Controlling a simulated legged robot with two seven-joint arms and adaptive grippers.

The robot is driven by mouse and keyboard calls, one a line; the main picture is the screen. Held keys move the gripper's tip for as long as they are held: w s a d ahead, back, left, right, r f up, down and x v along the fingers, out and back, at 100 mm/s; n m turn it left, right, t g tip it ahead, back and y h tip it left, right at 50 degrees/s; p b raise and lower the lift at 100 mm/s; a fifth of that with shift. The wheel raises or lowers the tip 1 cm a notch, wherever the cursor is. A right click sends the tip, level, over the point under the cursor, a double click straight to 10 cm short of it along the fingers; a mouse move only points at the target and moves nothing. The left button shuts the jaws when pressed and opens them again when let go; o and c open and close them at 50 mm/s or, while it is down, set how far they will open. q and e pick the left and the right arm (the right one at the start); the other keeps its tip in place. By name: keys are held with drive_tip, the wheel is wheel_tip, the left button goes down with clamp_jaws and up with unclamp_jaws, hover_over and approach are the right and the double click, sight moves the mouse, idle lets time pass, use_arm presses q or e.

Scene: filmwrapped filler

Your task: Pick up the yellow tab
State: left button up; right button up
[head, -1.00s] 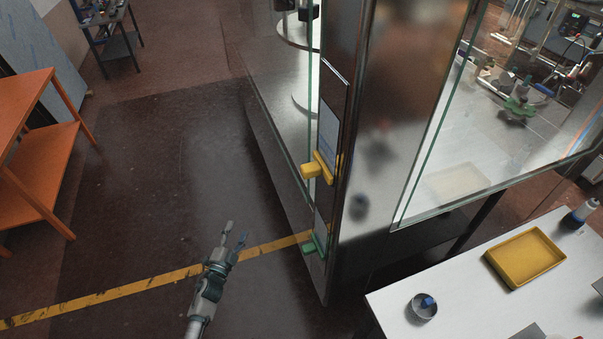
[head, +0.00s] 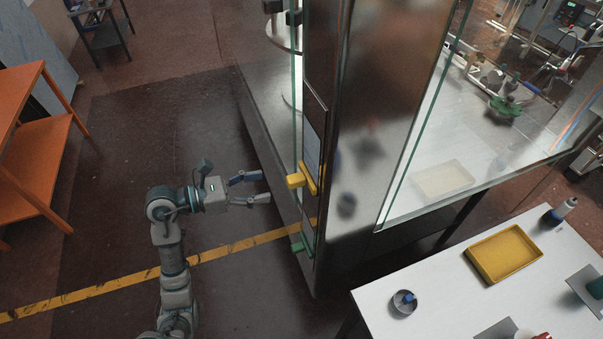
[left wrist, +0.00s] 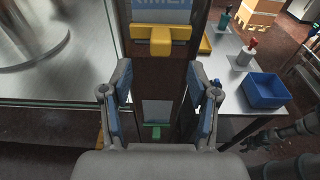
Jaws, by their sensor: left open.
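The yellow tab (head: 297,180) sticks out from the upright post of the glass-walled machine, below a pale panel. It also shows in the left wrist view (left wrist: 160,40), beyond and above the fingertips. My left gripper (head: 268,187) is open and empty, a short way left of the yellow tab and apart from it, with its fingers pointing toward the post. In the left wrist view its two fingers (left wrist: 160,82) stand wide apart. A green tab (head: 299,246) sits lower on the same post and shows between the fingers in the left wrist view (left wrist: 153,131). My right gripper is not seen.
A white table (head: 440,302) at the lower right holds a yellow tray (head: 476,273) and a small round dish (head: 404,309). The glass-walled machine (head: 385,150) fills the middle. An orange shelf unit (head: 35,155) stands at the left. The floor between is clear.

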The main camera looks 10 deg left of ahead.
sight(287, 181)
use_arm(q)
drive_tip(key=p+x, duration=0.1)
drive_tip(key=x, duration=0.3)
drive_tip(key=shift+d+r, duration=0.15)
drive_tip(key=shift+d, duration=0.1)
drive_tip(key=shift+w+d, duration=0.1)
drive_tip(key=shift+w, duration=0.15)
drive_tip(key=p+x, duration=0.2)
drive_tip(key=x, duration=0.2)
drive_tip(key=shift+w, duration=0.15)
drive_tip(key=shift+d+f, duration=0.2)
drive_tip(key=shift+d, duration=0.2)
drive_tip(key=shift+c, duration=0.7)
drive_tip(key=c, duration=1)
drive_tip(key=shift+a, duration=0.35)
